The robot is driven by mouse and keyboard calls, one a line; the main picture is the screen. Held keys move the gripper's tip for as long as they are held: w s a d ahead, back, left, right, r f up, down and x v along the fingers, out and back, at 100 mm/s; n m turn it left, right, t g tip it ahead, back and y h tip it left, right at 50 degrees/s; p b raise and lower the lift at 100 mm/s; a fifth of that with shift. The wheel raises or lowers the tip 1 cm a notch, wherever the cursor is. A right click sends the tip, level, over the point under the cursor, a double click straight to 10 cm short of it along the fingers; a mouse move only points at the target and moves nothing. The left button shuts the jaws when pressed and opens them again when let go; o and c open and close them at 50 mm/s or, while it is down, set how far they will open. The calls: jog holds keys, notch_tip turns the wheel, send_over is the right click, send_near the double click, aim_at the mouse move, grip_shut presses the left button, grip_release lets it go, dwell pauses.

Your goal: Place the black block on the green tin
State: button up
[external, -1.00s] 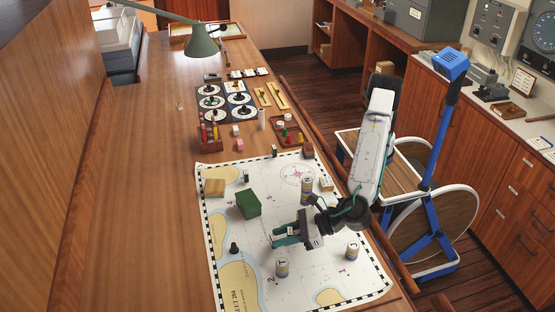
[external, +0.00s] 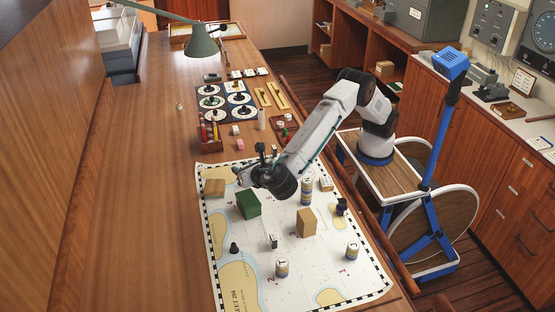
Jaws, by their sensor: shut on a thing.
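The green tin (external: 248,204) is a box-shaped block of green standing on the chart, left of its middle. My gripper (external: 240,174) is above the far left part of the chart, just beyond the green tin, pointing left. It is shut at the spot where a small dark upright block stood. That black block is hidden or too small to make out between the fingers, so I cannot tell whether it touches the chart.
The wooden desk (external: 150,220) is clear at left.

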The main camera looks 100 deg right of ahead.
aim_at(245, 196)
notch_tip(245, 196, down, 8)
jog(key=shift+f, duration=0.25)
jog(key=shift+f, duration=0.1)
jog(key=o, duration=0.9)
jog(key=shift+o, duration=0.2)
jog(key=shift+a+r, duration=0.2)
jog(key=v, duration=1.1)
jog(key=shift+s+a, duration=0.25)
jog(key=shift+a, duration=0.05)
jog(key=shift+d+r, duration=0.1)
jog(key=shift+r, duration=0.05)
